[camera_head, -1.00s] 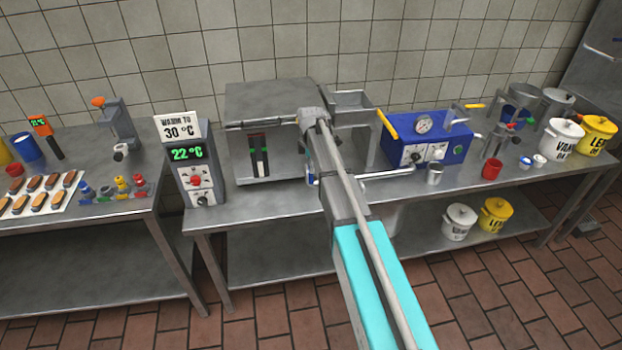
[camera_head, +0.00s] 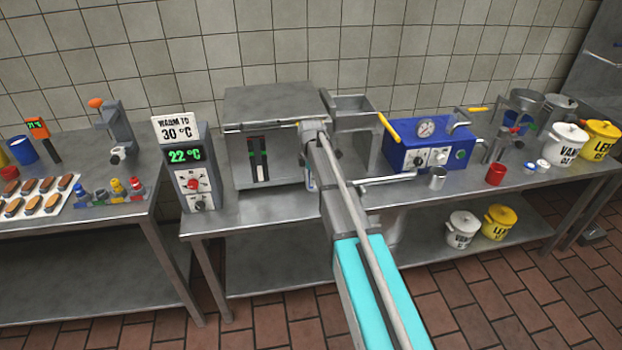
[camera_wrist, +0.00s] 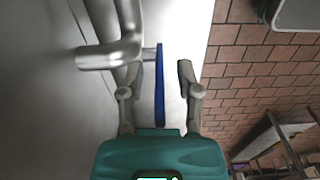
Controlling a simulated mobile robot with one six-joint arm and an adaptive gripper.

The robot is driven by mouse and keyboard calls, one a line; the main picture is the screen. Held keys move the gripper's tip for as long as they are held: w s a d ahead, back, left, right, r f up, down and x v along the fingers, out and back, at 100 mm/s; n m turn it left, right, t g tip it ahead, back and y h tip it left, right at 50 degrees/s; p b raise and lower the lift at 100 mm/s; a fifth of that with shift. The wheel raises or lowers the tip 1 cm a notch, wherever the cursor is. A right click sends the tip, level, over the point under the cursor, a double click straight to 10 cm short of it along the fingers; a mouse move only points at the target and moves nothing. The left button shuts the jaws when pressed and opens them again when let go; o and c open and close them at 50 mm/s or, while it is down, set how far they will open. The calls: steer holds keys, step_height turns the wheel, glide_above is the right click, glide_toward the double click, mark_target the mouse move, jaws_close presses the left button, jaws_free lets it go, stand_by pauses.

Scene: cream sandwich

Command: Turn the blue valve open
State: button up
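The blue valve handle (camera_wrist: 160,85) shows in the wrist view as a thin, long blue bar beside a grey metal pipe elbow (camera_wrist: 112,50). My gripper (camera_wrist: 158,78) is open, with one finger on each side of the blue handle. A gap shows between the handle and the right finger; the left finger is beside the pipe, and I cannot tell whether it touches. In the head view my arm reaches to the front of the steel machine (camera_head: 270,105) and hides most of the gripper and the valve.
The control box (camera_head: 190,170) reading 22 °C stands left of the machine. A blue pump box (camera_head: 440,150) with a yellow lever stands right, with a metal cup (camera_head: 437,178) and a red cup (camera_head: 496,174) near it. Pots stand on the lower shelf. The floor in front is clear.

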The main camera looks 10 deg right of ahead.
jaws_close()
